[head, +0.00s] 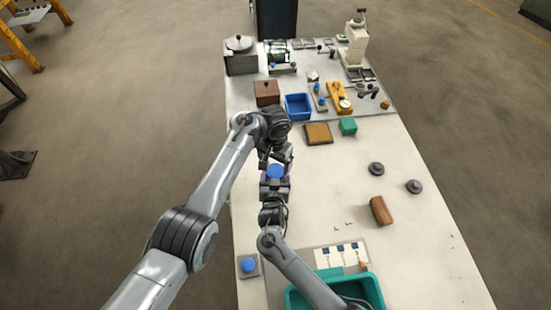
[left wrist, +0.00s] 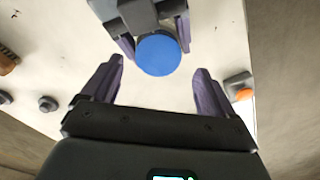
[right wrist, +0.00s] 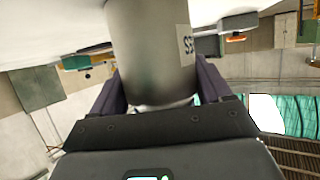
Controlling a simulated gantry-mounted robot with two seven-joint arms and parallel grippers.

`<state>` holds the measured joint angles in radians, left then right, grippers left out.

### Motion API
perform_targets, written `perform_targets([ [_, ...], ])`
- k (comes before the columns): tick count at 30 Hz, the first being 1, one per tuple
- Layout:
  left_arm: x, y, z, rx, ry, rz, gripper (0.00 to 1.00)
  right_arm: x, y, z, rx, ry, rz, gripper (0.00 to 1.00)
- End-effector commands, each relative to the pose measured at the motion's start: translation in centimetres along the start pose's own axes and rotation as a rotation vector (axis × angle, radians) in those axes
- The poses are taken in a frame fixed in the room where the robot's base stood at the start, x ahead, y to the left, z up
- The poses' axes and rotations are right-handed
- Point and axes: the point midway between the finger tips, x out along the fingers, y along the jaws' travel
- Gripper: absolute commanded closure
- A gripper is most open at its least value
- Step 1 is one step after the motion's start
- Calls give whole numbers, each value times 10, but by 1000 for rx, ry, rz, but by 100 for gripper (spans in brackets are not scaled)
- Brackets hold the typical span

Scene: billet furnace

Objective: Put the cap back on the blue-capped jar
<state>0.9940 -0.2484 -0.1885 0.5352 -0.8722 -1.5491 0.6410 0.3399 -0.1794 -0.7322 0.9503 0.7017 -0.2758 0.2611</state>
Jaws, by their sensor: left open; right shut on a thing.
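My right gripper (head: 274,184) is shut around the grey metal jar, holding it upright. The jar's plain grey body, with a partly visible label, fills the middle of the right wrist view (right wrist: 150,45). A round blue cap (head: 277,171) covers the jar's top; it shows as a full blue disc in the left wrist view (left wrist: 158,55). I cannot tell how firmly it is seated. My left gripper (head: 276,158) is open and empty close above the cap. Its two fingers stand apart in the left wrist view (left wrist: 155,88), with the cap just beyond them.
Another round blue piece (head: 248,265) rests on a small grey plate at the near left. A teal bin (head: 372,287) is at the near edge. A wooden block (head: 380,211) and two dark discs (head: 376,169) lie to the right. A blue tray (head: 298,106) stands farther back.

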Motion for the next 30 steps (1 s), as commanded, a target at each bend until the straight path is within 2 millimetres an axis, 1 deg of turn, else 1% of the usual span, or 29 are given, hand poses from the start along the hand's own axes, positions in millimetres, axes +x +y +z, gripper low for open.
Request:
perform_targets([
  [2,-8,-7,-2,-101,-4,-23,13,0,0,0,0,-1,0,100],
  [3,-17,-12,-5,-181,5,-37,13,0,0,0,0,-1,0,100],
  [5,-28,-16,-9,-309,14,-50,13,0,0,0,0,-1,0,100],
  [6,-34,-17,-10,-393,19,-52,13,0,0,0,0,-1,0,100],
  [9,-45,-16,-10,-574,25,-41,13,0,0,0,0,0,0,100],
  [12,-49,-11,-7,-683,25,-18,13,0,0,0,0,0,0,100],
  [15,-42,-1,-4,-699,18,9,13,0,0,0,0,0,0,100],
  [18,-36,1,-2,-695,8,11,13,0,0,0,0,0,0,100],
  [30,-33,1,-1,-691,6,10,13,0,0,0,0,0,0,100],
])
